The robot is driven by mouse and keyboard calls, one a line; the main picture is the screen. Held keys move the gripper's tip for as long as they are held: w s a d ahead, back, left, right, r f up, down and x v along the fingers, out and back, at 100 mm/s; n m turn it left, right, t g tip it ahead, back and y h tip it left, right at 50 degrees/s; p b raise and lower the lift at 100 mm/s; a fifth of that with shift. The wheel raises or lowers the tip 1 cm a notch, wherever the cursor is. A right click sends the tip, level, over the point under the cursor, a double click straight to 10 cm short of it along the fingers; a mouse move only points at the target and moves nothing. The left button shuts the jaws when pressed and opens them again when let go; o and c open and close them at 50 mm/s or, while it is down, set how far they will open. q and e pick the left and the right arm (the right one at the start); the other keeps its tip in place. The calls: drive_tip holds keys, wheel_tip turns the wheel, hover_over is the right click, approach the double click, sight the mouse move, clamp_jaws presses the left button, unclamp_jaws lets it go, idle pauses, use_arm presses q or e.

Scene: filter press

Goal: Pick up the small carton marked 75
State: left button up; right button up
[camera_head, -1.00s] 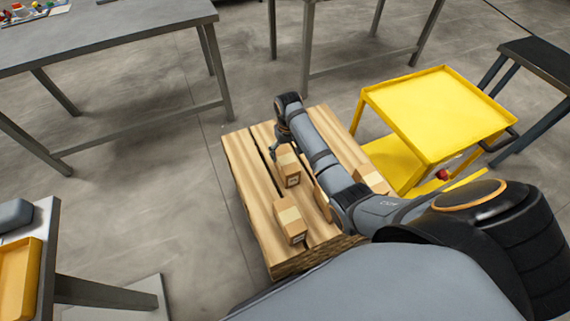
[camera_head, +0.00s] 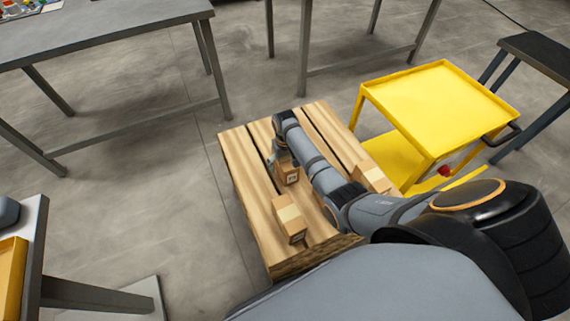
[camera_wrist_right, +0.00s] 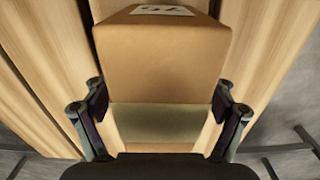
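A small brown carton (camera_head: 290,175) stands on the wooden pallet, partly hidden under my right gripper (camera_head: 283,155). In the right wrist view the same carton (camera_wrist_right: 165,60) fills the space ahead, with a white label at the top edge whose marking looks like an upside-down 75. The fingers of my right gripper (camera_wrist_right: 160,108) stand spread at either side of the carton, close to its sides. I cannot tell whether they touch it. The carton appears to rest on the pallet. My left gripper is out of view.
The pallet (camera_head: 243,165) also bears a carton (camera_head: 291,220) in front and another (camera_head: 372,177) to the right. My right arm covers part of the pallet. A yellow cart (camera_head: 435,100) stands to the right, and a grey table (camera_head: 110,30) at the back left.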

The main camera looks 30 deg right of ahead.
drive_tip(key=c, duration=1.6)
